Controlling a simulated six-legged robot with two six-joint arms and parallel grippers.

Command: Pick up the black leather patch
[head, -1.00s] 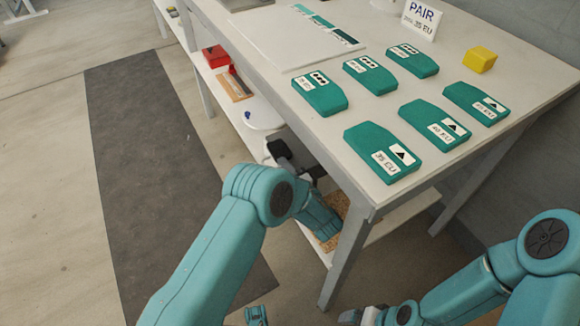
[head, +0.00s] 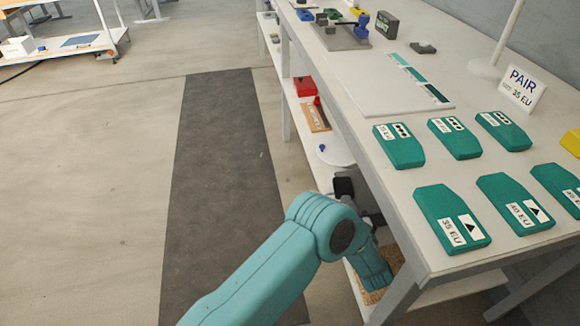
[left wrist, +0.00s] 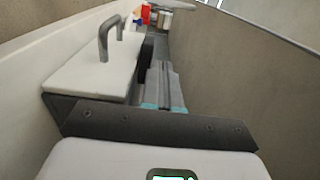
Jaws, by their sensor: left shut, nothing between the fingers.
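I cannot make out the black leather patch for certain in either view. My left arm reaches in under the front edge of the table in the head view, and its gripper is largely hidden there by the arm and the tabletop. In the left wrist view my left gripper (left wrist: 164,88) is shut and empty, its grey fingers together beyond a dark plate. A white block with a grey handle (left wrist: 104,42) lies to the left of the fingers. My right gripper is not in view.
The table (head: 425,235) holds several teal pads, a white board (head: 385,92) and a PAIR sign (head: 521,88). The lower shelf carries a red box (head: 304,87) and a brown board (head: 315,117). A dark floor mat (head: 225,170) lies clear to the left.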

